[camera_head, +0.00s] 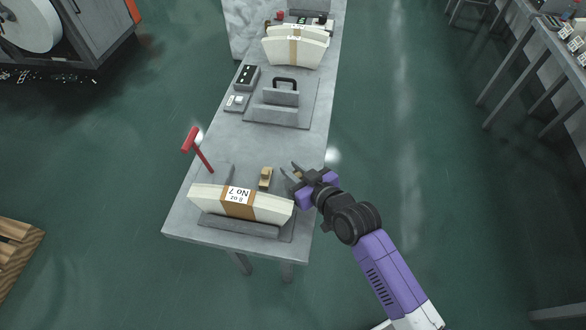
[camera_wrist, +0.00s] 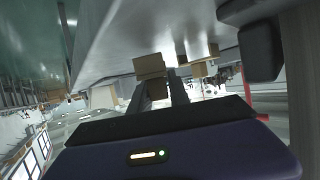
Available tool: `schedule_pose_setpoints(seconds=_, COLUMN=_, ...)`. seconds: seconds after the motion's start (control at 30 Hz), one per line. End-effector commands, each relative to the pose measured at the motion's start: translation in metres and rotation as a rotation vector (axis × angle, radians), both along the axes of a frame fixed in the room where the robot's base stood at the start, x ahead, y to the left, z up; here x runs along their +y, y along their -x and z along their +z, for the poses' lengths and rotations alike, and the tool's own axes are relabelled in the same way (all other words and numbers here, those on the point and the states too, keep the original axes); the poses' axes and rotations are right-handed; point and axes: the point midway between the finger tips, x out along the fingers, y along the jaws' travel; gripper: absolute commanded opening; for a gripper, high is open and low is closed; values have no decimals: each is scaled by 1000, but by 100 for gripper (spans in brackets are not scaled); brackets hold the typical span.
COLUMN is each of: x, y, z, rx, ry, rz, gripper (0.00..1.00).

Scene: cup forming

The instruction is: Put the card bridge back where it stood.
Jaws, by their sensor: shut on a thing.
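The card bridge (camera_head: 265,178) is a small tan piece over the near half of the grey bench, just left of my fingertips in the head view. In the wrist view a tan piece (camera_wrist: 149,66), which looks like the card bridge, is at the tips of my fingers. My gripper (camera_head: 288,169) reaches in from the bench's right edge, low over the top, and is shut on the card bridge. The finger contact is hard to make out in the head view. I cannot tell whether the bridge touches the bench.
A cream stack of blanks (camera_head: 270,208) with a brown band labelled No 7 lies just in front. A red-handled tool (camera_head: 198,150) stands at the left edge. A grey fixture (camera_head: 280,100) and more stacks (camera_head: 293,50) are farther back. Bench between is bare.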

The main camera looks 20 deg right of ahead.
Motion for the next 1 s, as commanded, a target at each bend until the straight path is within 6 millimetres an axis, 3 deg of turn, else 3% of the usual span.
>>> schedule_pose_setpoints(seconds=0.57, x=0, y=0, z=-11, rx=0, ry=0, rz=0, gripper=0)
schedule_pose_setpoints(seconds=0.6, x=0, y=0, z=-10, rx=0, ry=0, rz=0, gripper=30)
schedule_pose_setpoints(seconds=0.7, x=0, y=0, z=-10, rx=0, ry=0, rz=0, gripper=48)
schedule_pose_setpoints(seconds=1.0, x=0, y=1, z=-10, rx=0, ry=0, rz=0, gripper=48)
